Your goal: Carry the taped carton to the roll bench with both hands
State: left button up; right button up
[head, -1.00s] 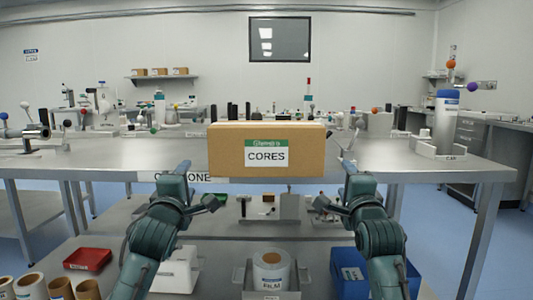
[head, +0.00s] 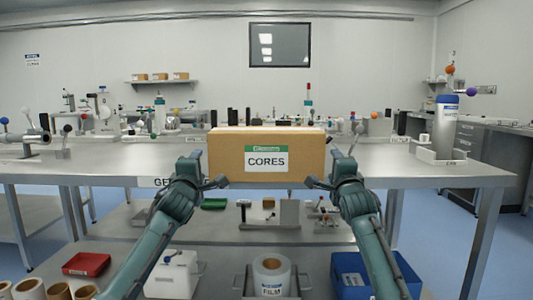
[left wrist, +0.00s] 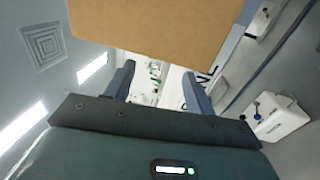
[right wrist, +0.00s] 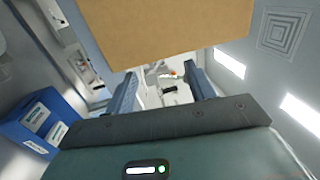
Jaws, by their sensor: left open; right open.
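The taped carton (head: 225,155) is a brown box with a green and white CORES label. It is in the middle of the head view, at the front edge of a long metal bench (head: 400,172); what bears it is hidden. My left gripper (head: 209,170) is open beside its left side, and my right gripper (head: 324,170) is open beside its right side. The carton's side fills the top of the left wrist view (left wrist: 155,28) and the right wrist view (right wrist: 165,28), beyond empty fingers. Contact cannot be told. I cannot tell which bench is the roll bench.
A canister (head: 445,128) stands at the bench's right. Bare bench top shows on both sides of the carton.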

pick_arm(q)
jog(key=shift+w+d+r, duration=0.15)
jog(key=shift+w+d, duration=0.25)
jog(key=shift+w, duration=0.35)
jog(key=shift+w+d+r, duration=0.1)
jog(key=shift+w+d, duration=0.25)
jog(key=shift+w, duration=0.4)
pick_arm(e)
jog(key=shift+w+a+r, duration=0.15)
jog(key=shift+w+a, duration=0.25)
jog(key=shift+w, duration=0.35)
jog(key=shift+w+a+r, duration=0.1)
jog(key=shift+w+a, duration=0.25)
jog(key=shift+w, duration=0.4)
